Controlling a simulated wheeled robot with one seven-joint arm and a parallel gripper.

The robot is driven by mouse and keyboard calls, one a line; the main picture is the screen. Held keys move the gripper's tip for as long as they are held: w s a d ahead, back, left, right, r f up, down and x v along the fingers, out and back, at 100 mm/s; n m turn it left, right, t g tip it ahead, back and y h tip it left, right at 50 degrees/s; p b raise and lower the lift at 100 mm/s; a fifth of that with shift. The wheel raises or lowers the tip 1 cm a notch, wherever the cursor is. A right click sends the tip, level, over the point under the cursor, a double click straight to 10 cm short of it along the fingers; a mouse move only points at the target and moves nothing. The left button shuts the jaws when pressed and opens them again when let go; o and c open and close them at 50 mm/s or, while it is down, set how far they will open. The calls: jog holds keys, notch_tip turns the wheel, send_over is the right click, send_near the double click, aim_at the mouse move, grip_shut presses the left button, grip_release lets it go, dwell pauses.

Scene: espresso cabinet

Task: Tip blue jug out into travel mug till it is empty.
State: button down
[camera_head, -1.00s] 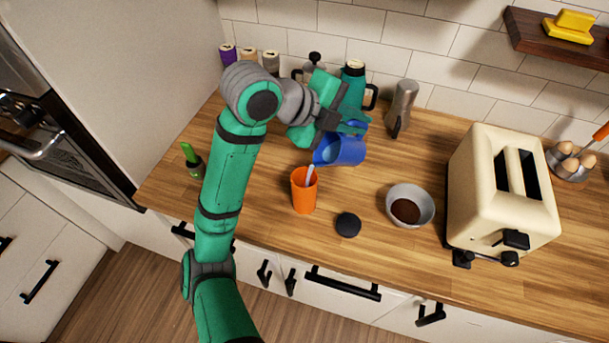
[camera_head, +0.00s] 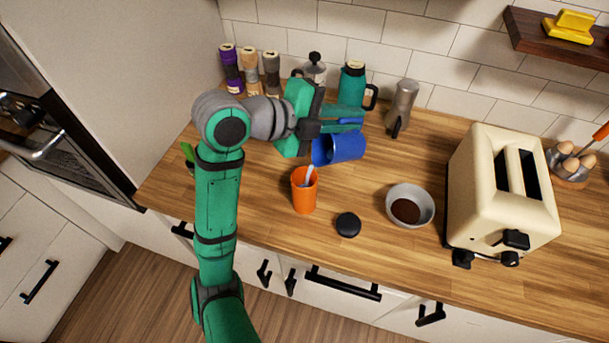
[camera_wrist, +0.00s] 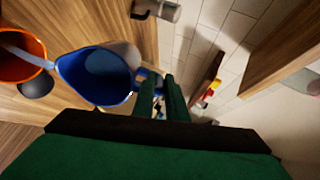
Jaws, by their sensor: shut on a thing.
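The blue jug (camera_head: 346,148) is tipped on its side, its mouth facing left, above and beside the orange travel mug (camera_head: 304,196). My gripper (camera_head: 350,123) is shut on the jug's handle side and holds it off the counter. The mug stands upright. A pale streak (camera_head: 308,177) runs from the jug's lip into the mug's mouth and looks like poured liquid. In the wrist view the jug (camera_wrist: 95,75) shows its open mouth, with the streak reaching the mug (camera_wrist: 20,55). How much is left inside the jug is unclear.
A black round lid (camera_head: 348,224) and a grey bowl of dark grounds (camera_head: 410,205) lie to the right. A cream toaster (camera_head: 500,190) stands farther right. A teal flask (camera_head: 352,88), a moka pot (camera_head: 402,105) and several jars stand behind.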

jog(key=shift+s+a+r+t+h, duration=0.2)
jog(key=shift+a+r+t+h, duration=0.1)
jog(key=shift+a+h, duration=0.1)
jog(key=shift+s+a+r+h, duration=0.15)
jog(key=shift+s+a+h, duration=0.1)
jog(key=shift+a, duration=0.2)
jog(key=shift+s+a+r+h, duration=0.1)
jog(key=shift+s+a+h, duration=0.15)
jog(key=shift+a, duration=0.15)
jog(key=shift+w+d, duration=0.15)
jog(key=shift+d, duration=0.15)
jog(key=d+y, duration=0.1)
jog(key=w+d+f+y, duration=0.1)
jog(key=d+f+g+y, duration=0.1)
jog(key=shift+w+d, duration=0.1)
jog(key=shift+w, duration=0.25)
jog(key=shift+f, duration=0.2)
jog(key=shift+d+y, duration=0.1)
jog(key=shift+y, duration=0.2)
jog(key=shift+w+d+f+g+y, duration=0.3)
jog(key=shift+d+f+g+y, duration=0.2)
jog(key=shift+f+y, duration=0.25)
jog(key=shift+w+d+f+g+y, duration=0.3)
jog(key=shift+d+f+g+y, duration=0.1)
jog(key=shift+d+f+y, duration=0.25)
jog(key=w+d+f+g+y, duration=0.3)
jog(key=d+f+y, duration=0.4)
jog(key=f, duration=0.2)
jog(key=shift+w+g, duration=0.3)
jog(key=shift+g, duration=0.1)
